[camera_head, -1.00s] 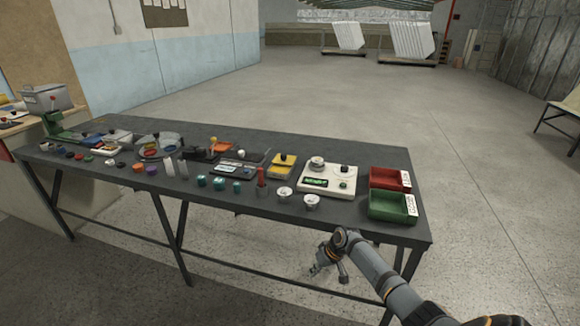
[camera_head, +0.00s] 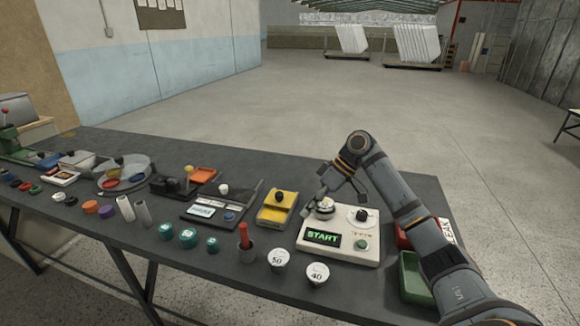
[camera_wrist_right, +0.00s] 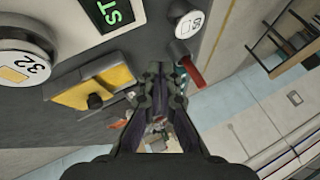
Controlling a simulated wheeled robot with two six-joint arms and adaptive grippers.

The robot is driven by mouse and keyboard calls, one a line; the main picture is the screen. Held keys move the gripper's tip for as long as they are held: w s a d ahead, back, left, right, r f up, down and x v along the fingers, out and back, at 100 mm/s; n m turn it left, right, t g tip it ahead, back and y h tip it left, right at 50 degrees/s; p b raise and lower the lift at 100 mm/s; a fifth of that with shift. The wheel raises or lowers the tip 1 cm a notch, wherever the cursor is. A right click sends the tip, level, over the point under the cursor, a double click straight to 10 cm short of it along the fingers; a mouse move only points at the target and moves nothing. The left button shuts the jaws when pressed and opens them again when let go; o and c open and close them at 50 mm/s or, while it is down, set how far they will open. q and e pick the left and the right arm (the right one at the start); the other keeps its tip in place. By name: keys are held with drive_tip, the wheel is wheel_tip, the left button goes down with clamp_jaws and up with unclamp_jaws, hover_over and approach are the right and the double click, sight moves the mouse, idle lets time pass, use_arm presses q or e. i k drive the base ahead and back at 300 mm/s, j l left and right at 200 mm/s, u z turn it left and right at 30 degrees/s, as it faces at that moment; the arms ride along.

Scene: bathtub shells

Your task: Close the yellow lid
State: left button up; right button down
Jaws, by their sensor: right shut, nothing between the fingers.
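The yellow lid (camera_head: 287,199) with a dark knob belongs to a small yellow box on the dark table, left of the white START panel. It also shows in the right wrist view (camera_wrist_right: 110,78), left of my fingers, with its dark knob on it. How far the lid stands open I cannot tell. My right gripper (camera_head: 306,212) is shut and empty, between the yellow box and the white panel and seemingly above the table. Its fingers show in the right wrist view (camera_wrist_right: 160,75), apart from the lid. My left gripper is not in view.
The white panel (camera_head: 345,252) with a dial lies just right of the yellow box. A red rod in a holder (camera_head: 246,245) and two white knobs (camera_head: 278,258) stand in front. A dark-grey device (camera_head: 225,205) lies to the left. Green and red bins (camera_head: 413,275) are at right.

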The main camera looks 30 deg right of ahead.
sight(281, 198)
drive_tip(key=i+l, duration=0.7)
